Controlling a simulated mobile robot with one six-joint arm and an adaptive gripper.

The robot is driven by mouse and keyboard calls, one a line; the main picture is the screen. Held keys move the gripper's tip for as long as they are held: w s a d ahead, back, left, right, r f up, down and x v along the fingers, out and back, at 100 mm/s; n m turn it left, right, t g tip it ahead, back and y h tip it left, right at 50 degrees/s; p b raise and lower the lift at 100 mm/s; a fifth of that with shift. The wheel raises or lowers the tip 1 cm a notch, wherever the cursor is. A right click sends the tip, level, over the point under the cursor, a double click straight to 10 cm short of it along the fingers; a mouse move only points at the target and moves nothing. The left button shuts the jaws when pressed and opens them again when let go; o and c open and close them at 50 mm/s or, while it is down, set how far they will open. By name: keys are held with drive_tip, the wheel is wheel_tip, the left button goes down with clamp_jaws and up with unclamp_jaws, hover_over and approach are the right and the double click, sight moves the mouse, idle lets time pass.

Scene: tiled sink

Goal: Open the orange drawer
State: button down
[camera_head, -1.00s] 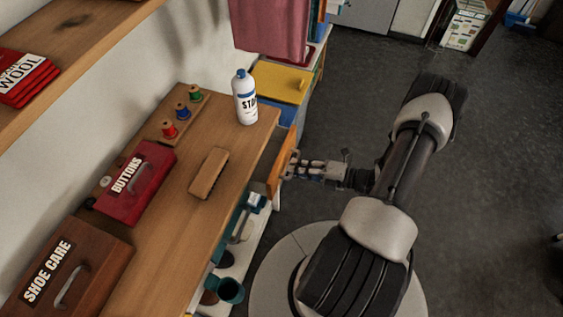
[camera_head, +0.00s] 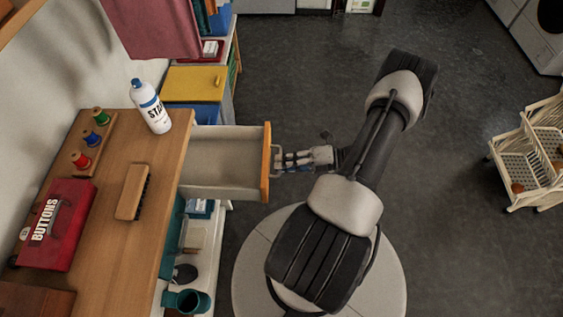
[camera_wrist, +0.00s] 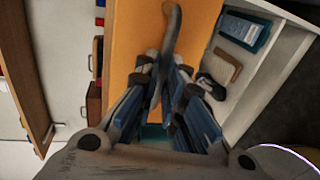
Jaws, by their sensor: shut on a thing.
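The orange drawer (camera_head: 266,163) stands well out from under the wooden counter in the head view. Its inside is pale and looks empty. Its orange front also fills the upper middle of the wrist view (camera_wrist: 130,35). My gripper (camera_head: 280,161) is at the outer side of that front. In the wrist view my gripper (camera_wrist: 160,75) has its fingers closed around the grey curved handle (camera_wrist: 173,30). The fingers hide the lower part of the handle.
The wooden counter (camera_head: 152,160) holds a spray starch bottle (camera_head: 151,107), a brush (camera_head: 132,192), thread spools and a red buttons box (camera_head: 58,225). A yellow-lidded bin (camera_head: 194,83) is behind the drawer. Open shelves lie below. A white cart (camera_head: 530,155) stands far right; the floor between is clear.

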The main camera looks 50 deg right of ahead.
drive_tip(key=c, duration=1.7)
unclamp_jaws()
drive_tip(key=v, duration=1.2)
